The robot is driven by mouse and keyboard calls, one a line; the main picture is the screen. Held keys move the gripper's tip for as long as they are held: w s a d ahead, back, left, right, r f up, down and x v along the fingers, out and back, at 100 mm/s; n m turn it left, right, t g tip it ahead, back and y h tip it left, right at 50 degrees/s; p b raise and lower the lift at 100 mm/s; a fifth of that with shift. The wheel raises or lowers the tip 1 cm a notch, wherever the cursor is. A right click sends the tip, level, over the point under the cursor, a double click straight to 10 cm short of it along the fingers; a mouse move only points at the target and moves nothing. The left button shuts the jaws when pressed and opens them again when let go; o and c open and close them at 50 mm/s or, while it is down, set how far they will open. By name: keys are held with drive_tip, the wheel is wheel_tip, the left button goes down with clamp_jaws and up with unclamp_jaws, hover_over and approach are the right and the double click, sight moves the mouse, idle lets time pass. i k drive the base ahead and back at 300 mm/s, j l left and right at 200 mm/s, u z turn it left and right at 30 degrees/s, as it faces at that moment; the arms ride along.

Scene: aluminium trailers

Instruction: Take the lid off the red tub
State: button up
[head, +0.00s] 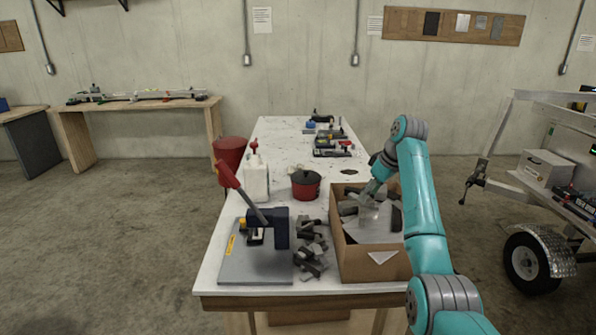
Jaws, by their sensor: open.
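A small red tub (305,190) stands upright on the white workbench (285,140), left of the cardboard box. A dark lid (306,177) appears to sit on its top; it is too small to tell how tightly it fits. My gripper (367,212) is at the end of the teal arm, over the cardboard box and to the right of the tub. It is open and apart from the tub and lid. I cannot tell from this view whether it touches the metal pieces below it.
The open cardboard box (385,262) holds grey metal pieces. A white bottle (256,180) and a red-handled press (282,232) stand left of the tub. Loose metal offcuts (311,252) lie in front of it. Tools (331,143) lie farther back.

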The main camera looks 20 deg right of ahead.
sight(307, 178)
drive_tip(key=i+j, duration=0.1)
drive_tip(key=i, duration=0.5)
drive_tip(key=i+j, duration=0.15)
drive_tip(key=i, duration=0.4)
drive_tip(key=i+j, duration=0.25)
